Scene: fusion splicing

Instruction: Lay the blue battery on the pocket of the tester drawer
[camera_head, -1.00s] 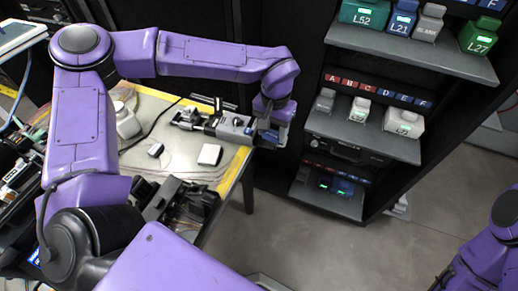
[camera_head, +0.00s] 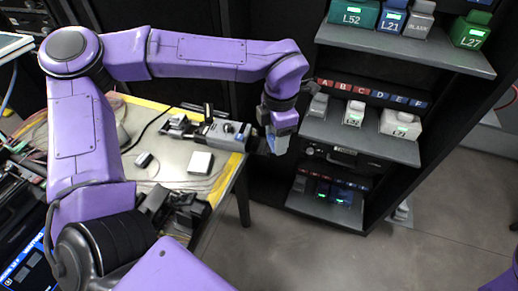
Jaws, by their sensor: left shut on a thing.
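My left gripper (camera_head: 277,138) hangs at the right end of the workbench, in front of the dark rack. It is shut on a small blue-grey block, the blue battery (camera_head: 280,146), mostly hidden by the fingers. A low drawer (camera_head: 325,207) sticks out of the rack, lower and to the right of the gripper, with small lit green and blue parts at its back. I take it for the tester drawer; its pocket is too small to make out. The battery is apart from it.
The upper shelf (camera_head: 440,58) holds several labelled blocks, and the middle shelf (camera_head: 375,147) holds grey and white ones; both jut out above the drawer. The workbench (camera_head: 185,180) carries a grey device (camera_head: 222,133) and a white box (camera_head: 200,162). The floor (camera_head: 330,260) in front is clear.

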